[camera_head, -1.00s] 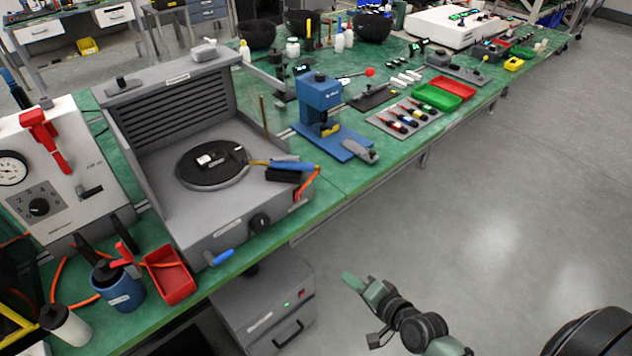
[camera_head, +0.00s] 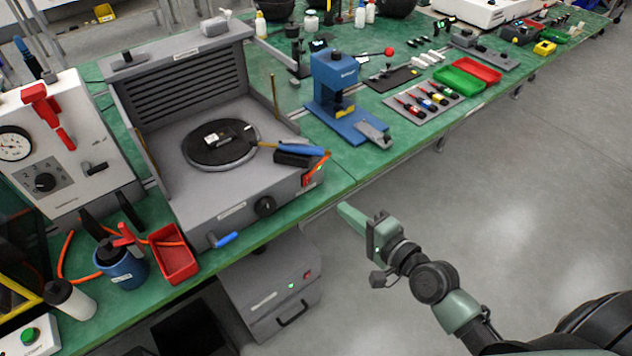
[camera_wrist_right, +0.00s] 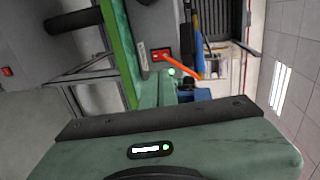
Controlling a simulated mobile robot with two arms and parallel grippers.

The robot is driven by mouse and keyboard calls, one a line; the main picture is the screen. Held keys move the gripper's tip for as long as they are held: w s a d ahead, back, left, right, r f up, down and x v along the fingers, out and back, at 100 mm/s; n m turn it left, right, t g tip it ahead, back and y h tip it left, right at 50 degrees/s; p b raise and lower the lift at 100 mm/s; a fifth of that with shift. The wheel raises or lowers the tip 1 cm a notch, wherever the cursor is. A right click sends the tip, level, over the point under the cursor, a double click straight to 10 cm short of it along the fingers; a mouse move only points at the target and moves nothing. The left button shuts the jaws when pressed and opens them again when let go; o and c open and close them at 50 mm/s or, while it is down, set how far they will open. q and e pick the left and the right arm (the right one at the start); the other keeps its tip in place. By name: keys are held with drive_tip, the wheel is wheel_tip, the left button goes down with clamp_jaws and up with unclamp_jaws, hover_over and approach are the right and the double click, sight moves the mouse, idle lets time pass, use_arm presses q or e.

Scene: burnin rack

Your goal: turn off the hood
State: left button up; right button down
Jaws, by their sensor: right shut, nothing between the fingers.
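The grey hood (camera_head: 180,95) with a louvred back stands on the green bench in the head view. A round dark plate (camera_head: 222,158) with a small board lies inside it. A black knob (camera_head: 265,206) and a small red switch (camera_head: 308,180) are on its front, the switch near the right corner. The red switch also shows in the wrist view (camera_wrist_right: 160,56), beside an orange cord. My right gripper (camera_head: 346,213) is shut and empty, off the bench's front edge, right of and apart from the switch. My left gripper is out of view.
A grey box (camera_head: 270,285) with a red switch and lit green lamp stands under the bench. A blue-handled iron (camera_head: 300,149) lies at the hood's right corner. A blue press (camera_head: 335,85) stands further right. The floor at right is clear.

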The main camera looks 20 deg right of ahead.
sight(307, 177)
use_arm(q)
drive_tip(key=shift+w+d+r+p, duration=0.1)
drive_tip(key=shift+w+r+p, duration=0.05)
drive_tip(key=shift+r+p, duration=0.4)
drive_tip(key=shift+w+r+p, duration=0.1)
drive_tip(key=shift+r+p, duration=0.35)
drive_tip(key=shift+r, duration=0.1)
use_arm(e)
drive_tip(key=x, duration=0.8)
drive_tip(key=r+x, duration=0.1)
drive_tip(key=x, duration=0.3)
drive_tip(key=shift+r, duration=0.1)
drive_tip(key=shift+w+a+r+p, duration=0.15)
drive_tip(key=shift+w+r+p, duration=0.2)
drive_tip(key=shift+f, duration=0.2)
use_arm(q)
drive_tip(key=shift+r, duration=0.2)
use_arm(e)
drive_tip(key=shift+s, duration=0.1)
